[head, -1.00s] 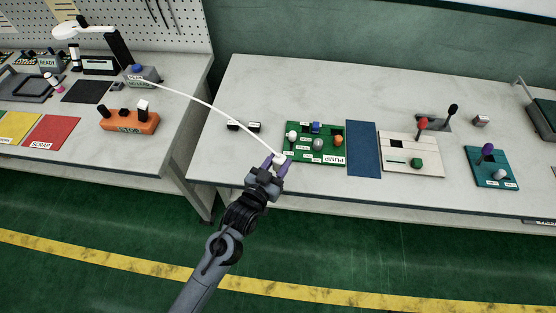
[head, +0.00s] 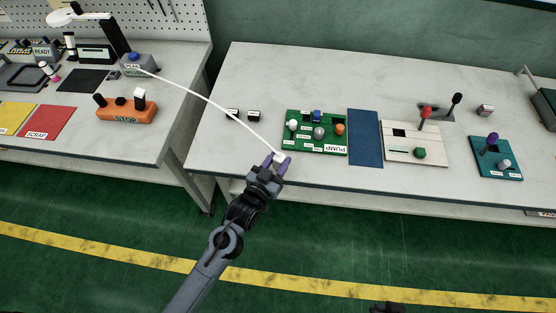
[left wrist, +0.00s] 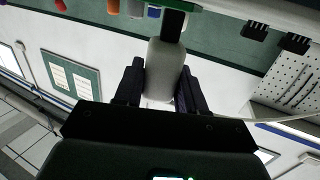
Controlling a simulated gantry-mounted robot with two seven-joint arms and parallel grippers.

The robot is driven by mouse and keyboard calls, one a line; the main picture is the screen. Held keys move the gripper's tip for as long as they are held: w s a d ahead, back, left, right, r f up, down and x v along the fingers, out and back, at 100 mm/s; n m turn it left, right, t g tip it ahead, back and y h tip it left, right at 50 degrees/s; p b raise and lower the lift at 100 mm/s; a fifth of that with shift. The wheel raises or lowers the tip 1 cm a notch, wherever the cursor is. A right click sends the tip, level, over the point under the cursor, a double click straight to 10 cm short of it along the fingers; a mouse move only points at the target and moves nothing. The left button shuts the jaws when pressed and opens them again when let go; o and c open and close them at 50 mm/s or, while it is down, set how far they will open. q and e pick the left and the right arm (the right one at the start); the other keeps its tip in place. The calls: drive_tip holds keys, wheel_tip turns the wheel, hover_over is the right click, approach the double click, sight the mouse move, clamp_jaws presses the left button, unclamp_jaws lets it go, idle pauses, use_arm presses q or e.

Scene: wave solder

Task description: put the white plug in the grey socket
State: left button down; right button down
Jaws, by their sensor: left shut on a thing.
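My left gripper (head: 277,160) is shut on the white plug (head: 280,156), over the table's front edge, just in front of the green PUMP panel's left corner. In the left wrist view the plug (left wrist: 164,72) sits between the dark fingers (left wrist: 160,88), with a black part beyond it. A white cable (head: 205,98) runs from the plug to the grey box (head: 140,65) on the left bench. Two small dark blocks (head: 253,115) with labels stand left of the panel, apart from the plug. I cannot tell which thing is the grey socket. A dark shape at the bottom edge may be my right gripper (head: 388,307).
The green panel (head: 300,145) carries several coloured knobs. Right of it are a blue mat (head: 365,140), a pale panel (head: 400,155) with a red-topped lever and a teal panel (head: 485,170). An orange STOP box (head: 125,113) is on the left bench.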

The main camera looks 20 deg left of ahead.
use_arm(q)
drive_tip(key=shift+f, duration=0.15)
drive_tip(key=shift+f, duration=0.35)
idle(0.4)
drive_tip(key=c, duration=0.6)
unclamp_jaws()
drive_tip(key=shift+o, duration=0.2)
drive_tip(key=shift+s, duration=0.1)
drive_tip(key=s+a+p, duration=0.1)
drive_tip(key=s, duration=0.9)
drive_tip(key=shift+s+r, duration=0.3)
drive_tip(key=shift+r, duration=0.1)
drive_tip(key=shift+a, duration=0.1)
